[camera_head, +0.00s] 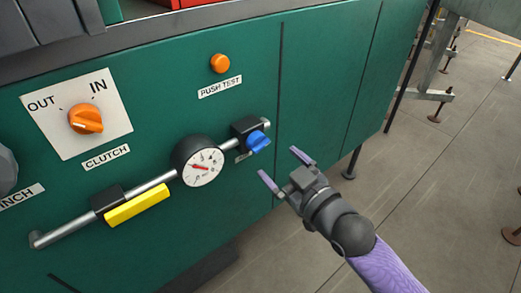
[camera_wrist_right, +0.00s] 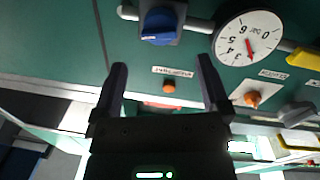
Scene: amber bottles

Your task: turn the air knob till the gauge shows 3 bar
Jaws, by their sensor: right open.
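The blue air knob (camera_head: 257,142) sits on a dark block at the right end of the pipe on the green panel. It also shows in the right wrist view (camera_wrist_right: 158,24), upper middle. The round gauge (camera_head: 203,168) is left of it, with a white dial and red needle. In the upside-down right wrist view, the gauge (camera_wrist_right: 240,36) has its needle tip close to the 3; the exact reading is hard to tell. My right gripper (camera_head: 281,163) is open and empty, right of and below the knob, apart from it. My left gripper is out of view.
A yellow handle (camera_head: 138,206) hangs on the pipe (camera_head: 70,230) at left. An orange clutch knob (camera_head: 86,119) and an orange push-test button (camera_head: 220,64) are above the pipe. Open floor (camera_head: 440,190) lies to the right, with metal legs standing on it.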

